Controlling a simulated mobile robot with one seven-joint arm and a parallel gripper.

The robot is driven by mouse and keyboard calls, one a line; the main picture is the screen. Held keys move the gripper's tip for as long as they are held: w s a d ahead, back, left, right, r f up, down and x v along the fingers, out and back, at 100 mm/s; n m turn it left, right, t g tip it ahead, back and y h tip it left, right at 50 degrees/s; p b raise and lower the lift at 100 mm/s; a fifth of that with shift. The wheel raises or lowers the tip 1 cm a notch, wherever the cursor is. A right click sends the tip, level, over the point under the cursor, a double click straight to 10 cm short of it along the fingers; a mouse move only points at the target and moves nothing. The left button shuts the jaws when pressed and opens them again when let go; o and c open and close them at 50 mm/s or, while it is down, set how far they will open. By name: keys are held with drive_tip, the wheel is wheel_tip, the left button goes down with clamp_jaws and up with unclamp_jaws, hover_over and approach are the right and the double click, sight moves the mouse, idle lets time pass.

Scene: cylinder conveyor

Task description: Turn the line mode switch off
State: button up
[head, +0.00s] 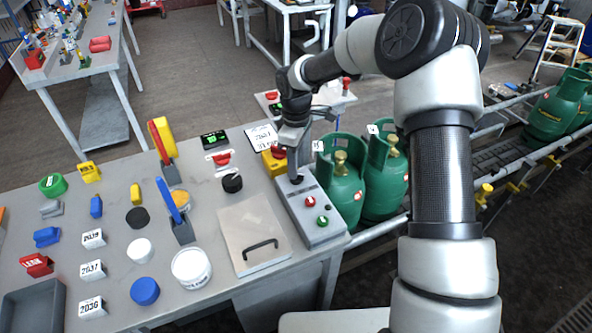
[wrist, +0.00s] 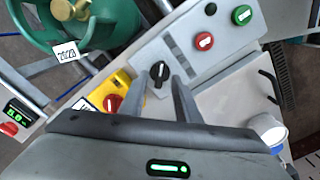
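The grey control box (head: 315,228) stands at the right edge of the table. A black rotary switch (wrist: 158,72) with a white pointer line is on its panel, beside a red control (wrist: 204,41) and a green control (wrist: 242,15). In the head view my gripper (head: 296,174) points down over the box's far end and mostly hides the black switch. In the wrist view my gripper (wrist: 160,80) has its two fingers apart, with the black switch showing between and just past the tips. I cannot tell whether they touch it.
A yellow box with a red button (wrist: 113,103) sits close beside the fingers. Green gas cylinders (head: 341,185) stand on the conveyor right beside the control box. A panel with a black handle (head: 252,238) lies to its left. Small parts and tools crowd the table.

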drive_tip(key=shift+f, duration=1.2)
clamp_jaws()
